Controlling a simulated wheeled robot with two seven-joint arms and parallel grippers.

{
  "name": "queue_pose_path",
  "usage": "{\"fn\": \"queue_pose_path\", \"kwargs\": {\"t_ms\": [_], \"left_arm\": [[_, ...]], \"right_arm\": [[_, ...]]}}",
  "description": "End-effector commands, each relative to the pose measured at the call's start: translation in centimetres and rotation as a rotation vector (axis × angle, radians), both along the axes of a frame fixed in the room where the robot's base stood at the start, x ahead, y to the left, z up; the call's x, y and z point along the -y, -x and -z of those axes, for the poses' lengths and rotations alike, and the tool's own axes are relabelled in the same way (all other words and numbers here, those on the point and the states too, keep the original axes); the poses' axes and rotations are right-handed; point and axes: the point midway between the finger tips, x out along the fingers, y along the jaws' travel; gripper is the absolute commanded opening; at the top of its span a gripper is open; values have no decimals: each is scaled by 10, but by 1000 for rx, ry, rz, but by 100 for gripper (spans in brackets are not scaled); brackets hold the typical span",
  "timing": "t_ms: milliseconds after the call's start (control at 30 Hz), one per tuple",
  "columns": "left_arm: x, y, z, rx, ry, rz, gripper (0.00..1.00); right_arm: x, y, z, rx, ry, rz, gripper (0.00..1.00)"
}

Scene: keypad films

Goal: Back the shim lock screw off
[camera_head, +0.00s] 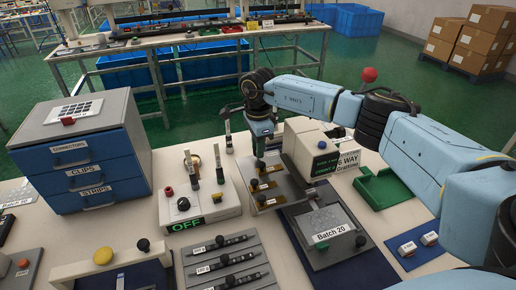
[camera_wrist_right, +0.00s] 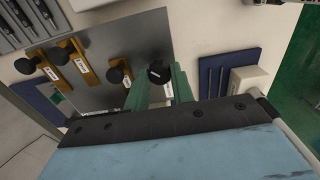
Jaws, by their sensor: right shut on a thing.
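My right gripper (camera_head: 259,147) reaches down over the grey shim plate (camera_head: 288,191) at the middle of the table. In the right wrist view its green fingers (camera_wrist_right: 160,82) are shut on a black round knob (camera_wrist_right: 159,71), seemingly the shim lock screw. That knob is hidden by the gripper in the head view. Beside it on the plate are several brass shims (camera_head: 267,186) with white labels and black knobs. They also show left of the fingers in the right wrist view (camera_wrist_right: 74,60). My left gripper is not in view.
A Batch 20 panel (camera_head: 325,237) lies in front of the plate. A switch box marked OFF (camera_head: 190,208) with upright levers stands to the left. A light box (camera_head: 306,148) stands close right of the gripper, with a green tray (camera_head: 383,188) beyond. Blue drawers (camera_head: 82,165) stand far left.

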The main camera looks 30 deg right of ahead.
Motion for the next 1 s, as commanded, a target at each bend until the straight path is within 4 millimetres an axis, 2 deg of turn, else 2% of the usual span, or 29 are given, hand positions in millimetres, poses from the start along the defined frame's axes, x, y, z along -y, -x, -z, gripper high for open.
{"fn": "queue_pose_path", "kwargs": {"t_ms": [200, 500, 1000], "left_arm": [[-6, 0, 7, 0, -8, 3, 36], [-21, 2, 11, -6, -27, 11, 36], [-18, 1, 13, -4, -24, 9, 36]], "right_arm": [[0, 0, 2, -1, 1, -181, 1], [-1, 1, 2, -2, 0, -353, 1], [-1, 1, 2, -4, -1, -425, 1]]}}
